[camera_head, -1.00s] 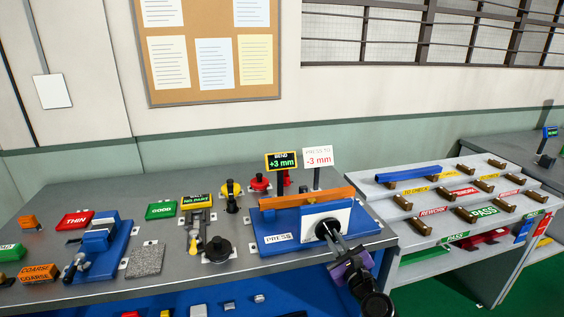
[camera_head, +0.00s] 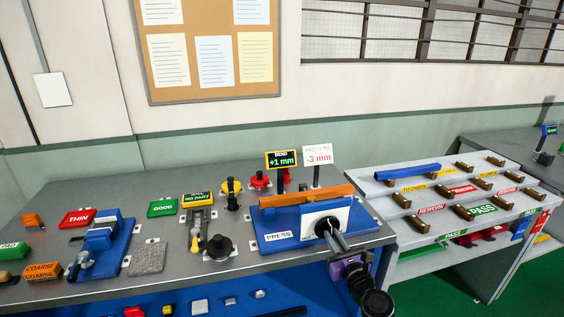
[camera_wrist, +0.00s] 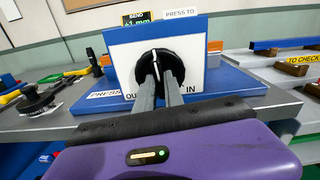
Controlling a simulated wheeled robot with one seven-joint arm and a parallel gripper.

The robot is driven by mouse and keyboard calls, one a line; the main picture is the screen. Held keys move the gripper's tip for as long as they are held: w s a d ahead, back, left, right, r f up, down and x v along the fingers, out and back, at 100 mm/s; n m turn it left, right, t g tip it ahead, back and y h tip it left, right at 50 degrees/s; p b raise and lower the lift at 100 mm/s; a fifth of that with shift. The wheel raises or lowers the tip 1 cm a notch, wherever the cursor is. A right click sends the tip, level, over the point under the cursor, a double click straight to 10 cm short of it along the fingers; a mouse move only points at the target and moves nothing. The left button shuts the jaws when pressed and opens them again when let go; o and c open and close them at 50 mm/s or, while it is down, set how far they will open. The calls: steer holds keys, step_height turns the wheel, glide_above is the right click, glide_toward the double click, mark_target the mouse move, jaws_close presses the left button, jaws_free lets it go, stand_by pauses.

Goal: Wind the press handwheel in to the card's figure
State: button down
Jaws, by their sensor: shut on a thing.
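The press (camera_head: 268,235) is a blue base with a white front plate (camera_head: 311,219) at the right end of the bench. Its black handwheel (camera_wrist: 159,69) has a white pointer mark, which points nearly straight up in the wrist view. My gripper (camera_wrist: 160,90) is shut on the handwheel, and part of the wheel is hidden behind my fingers. The bend display (camera_head: 281,159) reads +1 mm in green. The white card (camera_head: 317,155) beside it reads "PRESS TO -3 mm". An orange bar (camera_head: 300,198) lies across the press behind the plate.
A sloped rack (camera_head: 415,238) with brown rests, a blue bar (camera_head: 408,172) and PASS, REWORK labels stands to the right. A black knob (camera_head: 218,246), a gauge reading "NO PART" (camera_head: 198,198) and a blue vise (camera_head: 100,238) stand left of the press.

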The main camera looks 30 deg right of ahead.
steer(key=m+p, duration=0.1)
steer(key=m, duration=0.3)
steer(key=shift+m+p, duration=0.3)
steer(key=shift+p, duration=0.05)
steer(key=c, duration=1.3)
jaws_free()
steer(key=shift+p+v, duration=0.6)
steer(key=shift+v, duration=2.9)
